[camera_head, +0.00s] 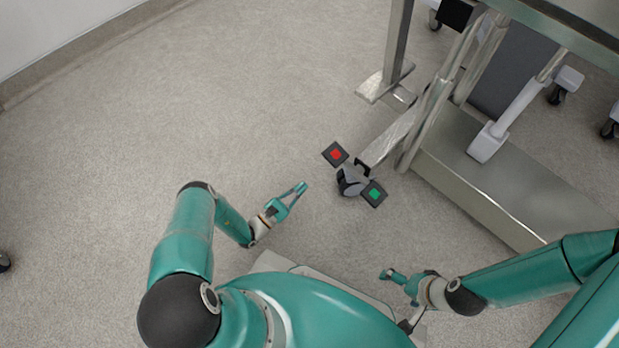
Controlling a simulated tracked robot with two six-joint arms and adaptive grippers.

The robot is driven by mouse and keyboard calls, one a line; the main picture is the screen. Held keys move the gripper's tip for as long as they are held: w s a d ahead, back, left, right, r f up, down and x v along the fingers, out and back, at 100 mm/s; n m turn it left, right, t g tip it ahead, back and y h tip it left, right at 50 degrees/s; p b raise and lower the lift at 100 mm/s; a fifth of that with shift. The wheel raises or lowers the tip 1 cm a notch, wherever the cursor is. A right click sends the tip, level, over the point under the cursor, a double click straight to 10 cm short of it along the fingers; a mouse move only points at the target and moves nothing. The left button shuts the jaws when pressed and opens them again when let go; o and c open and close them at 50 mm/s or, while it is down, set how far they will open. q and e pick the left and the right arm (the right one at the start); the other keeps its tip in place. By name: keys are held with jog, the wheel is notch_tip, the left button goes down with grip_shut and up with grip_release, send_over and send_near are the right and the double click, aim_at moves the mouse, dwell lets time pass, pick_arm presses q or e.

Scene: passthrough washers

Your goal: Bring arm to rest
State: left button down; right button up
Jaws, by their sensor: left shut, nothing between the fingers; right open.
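My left arm comes in from the left, bent at the elbow. Its teal gripper (301,188) is shut and empty, held over bare floor left of the caster. My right arm reaches in from the right edge. Its gripper (385,274) is open and empty, close to the front edge of my base; its fingers look small and partly overlapped from this angle. Neither gripper touches anything that I can see.
A metal frame on casters stands at upper right, with a caster (350,181) at its near corner. A red-marked pedal (336,154) and a green-marked pedal (374,194) flank that caster. A metal base plate (500,190) extends right.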

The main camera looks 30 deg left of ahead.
pick_arm(q)
jog(key=shift+s+a+f, duration=0.1)
jog(key=shift+s, duration=0.25)
dwell(0.3)
